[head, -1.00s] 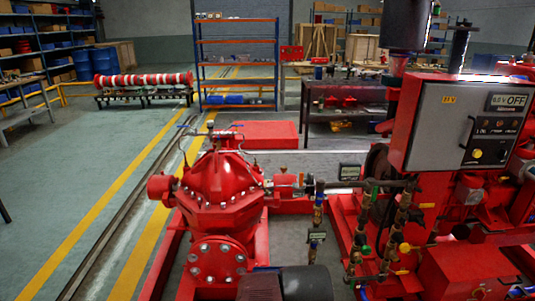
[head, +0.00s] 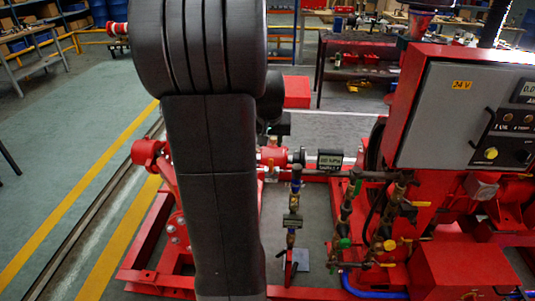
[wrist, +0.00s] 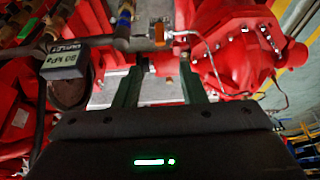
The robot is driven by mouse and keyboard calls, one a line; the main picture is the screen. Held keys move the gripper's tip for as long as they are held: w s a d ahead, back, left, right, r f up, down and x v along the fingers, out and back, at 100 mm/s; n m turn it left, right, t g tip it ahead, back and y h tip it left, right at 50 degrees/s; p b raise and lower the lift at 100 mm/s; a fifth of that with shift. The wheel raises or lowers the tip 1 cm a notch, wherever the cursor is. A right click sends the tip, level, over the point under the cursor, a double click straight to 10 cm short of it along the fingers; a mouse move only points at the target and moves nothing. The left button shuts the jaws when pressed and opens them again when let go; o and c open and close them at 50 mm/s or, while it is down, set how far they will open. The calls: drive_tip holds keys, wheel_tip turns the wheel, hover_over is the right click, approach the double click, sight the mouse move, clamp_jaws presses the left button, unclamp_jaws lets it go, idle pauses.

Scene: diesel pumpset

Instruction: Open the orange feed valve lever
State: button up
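A small orange lever (wrist: 158,33) shows near the top middle of the wrist view, on a thin pipe beside the red pump (wrist: 240,58). In the head view a small orange part (head: 271,172) shows just right of my arm, below the red pipe fitting; I cannot tell its exact angle. My gripper (wrist: 158,66) is open and empty, with its two dark green fingers apart. The lever lies beyond the fingertips, roughly in line with the gap, and no contact shows. In the head view my arm hides most of the pump and the gripper is hard to make out.
A pressure display (head: 330,160) sits right of the lever and also shows in the wrist view (wrist: 68,60). A blue-handled valve (head: 296,186) and yellow-handled valves (head: 390,245) stand to the right, near a grey control panel (head: 455,115). Open floor lies left.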

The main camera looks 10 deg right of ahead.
sight(271, 161)
drive_tip(key=p+x, duration=0.1)
drive_tip(key=x, duration=1.2)
drive_tip(key=shift+s+f+p, duration=0.15)
drive_tip(key=shift+f+p, duration=0.05)
drive_tip(key=shift+p, duration=0.1)
clamp_jaws()
